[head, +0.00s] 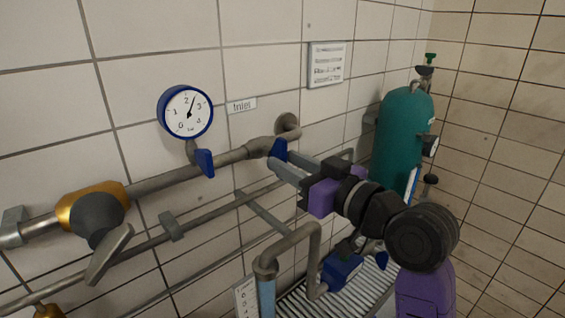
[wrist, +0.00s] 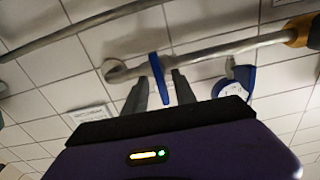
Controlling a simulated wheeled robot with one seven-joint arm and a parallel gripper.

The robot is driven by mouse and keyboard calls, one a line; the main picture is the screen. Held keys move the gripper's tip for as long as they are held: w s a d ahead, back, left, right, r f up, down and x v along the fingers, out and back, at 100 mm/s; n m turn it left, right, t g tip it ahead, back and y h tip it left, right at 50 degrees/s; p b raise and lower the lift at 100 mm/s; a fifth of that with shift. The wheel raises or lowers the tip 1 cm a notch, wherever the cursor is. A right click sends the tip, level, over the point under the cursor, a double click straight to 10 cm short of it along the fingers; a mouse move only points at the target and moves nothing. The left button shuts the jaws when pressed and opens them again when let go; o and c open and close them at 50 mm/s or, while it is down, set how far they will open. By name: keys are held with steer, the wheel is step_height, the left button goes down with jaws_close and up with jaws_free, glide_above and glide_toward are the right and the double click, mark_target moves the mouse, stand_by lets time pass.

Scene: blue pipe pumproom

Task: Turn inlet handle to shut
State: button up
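The inlet handle is a flat blue lever (head: 279,150) on the grey wall pipe, near the round wall flange and to the right of the "Inlet" label (head: 242,105). In the wrist view the blue lever (wrist: 159,78) stands between the two grey fingers of my gripper (wrist: 160,88). A gap shows on each side of it, so the fingers are apart and not clamped on it. In the head view my gripper (head: 288,168) reaches the lever from the lower right, and its fingers hide part of the lever's lower end.
A blue-rimmed gauge (head: 186,111) with a smaller blue handle (head: 204,162) sits left of the lever. A brass valve with a grey handle (head: 108,250) is farther left. A lower pipe (head: 295,238) bends below my arm. A green cylinder (head: 402,140) stands behind on the right.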

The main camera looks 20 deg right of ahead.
steer(key=b+v, duration=0.1)
steer(key=v, duration=0.4)
steer(key=shift+s+d+f, duration=0.1)
steer(key=shift+s+d, duration=0.05)
steer(key=shift+s, duration=0.15)
